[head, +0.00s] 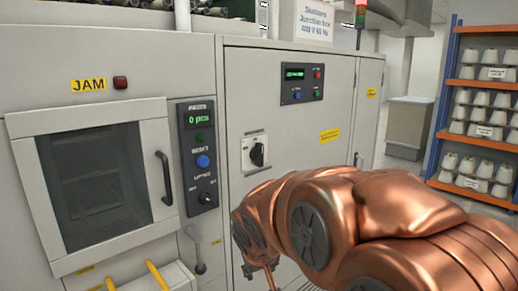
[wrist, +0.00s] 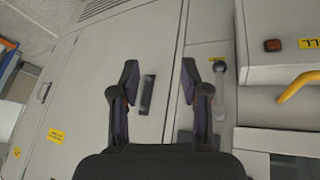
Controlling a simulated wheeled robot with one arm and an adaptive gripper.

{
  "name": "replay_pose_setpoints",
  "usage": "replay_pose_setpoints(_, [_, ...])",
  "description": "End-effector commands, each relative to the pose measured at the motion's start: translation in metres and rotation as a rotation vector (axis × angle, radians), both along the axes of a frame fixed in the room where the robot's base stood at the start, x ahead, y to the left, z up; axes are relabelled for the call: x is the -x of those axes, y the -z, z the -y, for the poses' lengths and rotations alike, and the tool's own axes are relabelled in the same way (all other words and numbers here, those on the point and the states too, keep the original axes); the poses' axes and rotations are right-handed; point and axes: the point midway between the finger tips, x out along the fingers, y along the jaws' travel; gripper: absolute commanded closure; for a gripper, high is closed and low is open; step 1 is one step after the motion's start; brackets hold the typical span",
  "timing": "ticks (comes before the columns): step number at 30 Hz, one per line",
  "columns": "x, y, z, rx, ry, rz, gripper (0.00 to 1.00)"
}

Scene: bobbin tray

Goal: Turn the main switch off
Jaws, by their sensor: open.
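The main switch (head: 257,154) is a black rotary knob on a pale plate, on the grey cabinet door in the middle of the head view. Its grip looks roughly upright. My copper arm reaches across the lower right of the head view, below and right of the switch, and my gripper is not clearly visible there. In the wrist view my gripper (wrist: 160,78) is open and empty.
A control panel (head: 195,155) with a dark knob and blue button is left of the switch, beside the windowed door (head: 95,180). A grey lever (head: 195,250) sticks out below it and shows in the wrist view (wrist: 218,90). Bobbin shelves (head: 485,110) stand right.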

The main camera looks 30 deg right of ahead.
Motion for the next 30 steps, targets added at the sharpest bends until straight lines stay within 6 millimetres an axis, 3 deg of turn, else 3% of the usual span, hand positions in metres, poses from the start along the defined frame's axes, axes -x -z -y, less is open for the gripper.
replay_pose_setpoints(1, [-0.022,-0.012,0.018,0.021,0.014,0.066,0.54])
replay_pose_setpoints(6, [-0.095,-0.058,0.073,0.089,0.021,0.311,0.54])
replay_pose_setpoints(15, [-0.183,-0.136,0.147,0.136,-0.058,0.687,0.54])
replay_pose_setpoints(22, [-0.215,-0.175,0.185,0.103,-0.188,0.907,0.54])
replay_pose_setpoints(30, [-0.215,-0.191,0.206,-0.003,-0.374,1.059,0.54])
